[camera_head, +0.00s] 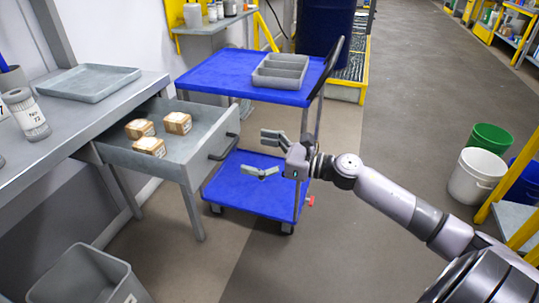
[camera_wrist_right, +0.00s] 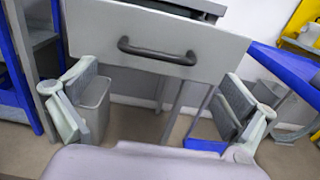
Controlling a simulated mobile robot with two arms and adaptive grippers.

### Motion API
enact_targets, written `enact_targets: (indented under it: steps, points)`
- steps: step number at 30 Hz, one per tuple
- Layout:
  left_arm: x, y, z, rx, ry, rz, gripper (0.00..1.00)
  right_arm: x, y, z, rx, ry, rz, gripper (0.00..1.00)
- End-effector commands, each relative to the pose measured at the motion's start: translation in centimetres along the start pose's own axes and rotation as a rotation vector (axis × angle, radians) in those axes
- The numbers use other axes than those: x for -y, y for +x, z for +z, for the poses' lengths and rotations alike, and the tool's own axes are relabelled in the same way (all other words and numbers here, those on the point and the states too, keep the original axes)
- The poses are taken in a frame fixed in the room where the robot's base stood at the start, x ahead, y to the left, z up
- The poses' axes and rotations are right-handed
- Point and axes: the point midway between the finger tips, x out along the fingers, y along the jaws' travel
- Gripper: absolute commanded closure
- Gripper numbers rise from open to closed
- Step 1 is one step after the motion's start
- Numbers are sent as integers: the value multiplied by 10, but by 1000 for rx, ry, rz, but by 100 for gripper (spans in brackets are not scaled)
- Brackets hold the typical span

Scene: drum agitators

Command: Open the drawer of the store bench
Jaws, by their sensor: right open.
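The drawer (camera_head: 165,138) of the grey store bench (camera_head: 62,118) stands pulled out, with several small brown boxes with white labels inside. Its dark bar handle (camera_head: 224,147) is on the front panel, facing my right gripper. My right gripper (camera_head: 265,154) is open and empty, a short way to the right of the handle and apart from it. In the right wrist view the handle (camera_wrist_right: 157,50) lies above and between the two spread fingers (camera_wrist_right: 155,100), with nothing held. My left gripper is not in view.
A blue two-shelf cart (camera_head: 215,70) carrying a grey divided tray (camera_head: 280,72) stands just behind my right gripper. A grey bin (camera_head: 85,280) is on the floor below the bench. White (camera_head: 476,178) and green buckets stand at right. The middle floor is clear.

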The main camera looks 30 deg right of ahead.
Motion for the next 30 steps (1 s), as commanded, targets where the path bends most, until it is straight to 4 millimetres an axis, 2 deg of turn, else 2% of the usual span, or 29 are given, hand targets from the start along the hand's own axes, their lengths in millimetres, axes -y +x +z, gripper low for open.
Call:
enact_targets:
  steps: [3,10,30]
  points:
    - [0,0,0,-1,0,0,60,-1,-19,-2,-3,4,1,0]
    - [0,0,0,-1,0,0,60,-2,-38,0,-1,2,4,0]
    - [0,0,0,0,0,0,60,-1,-40,-1,7,28,-9,0]
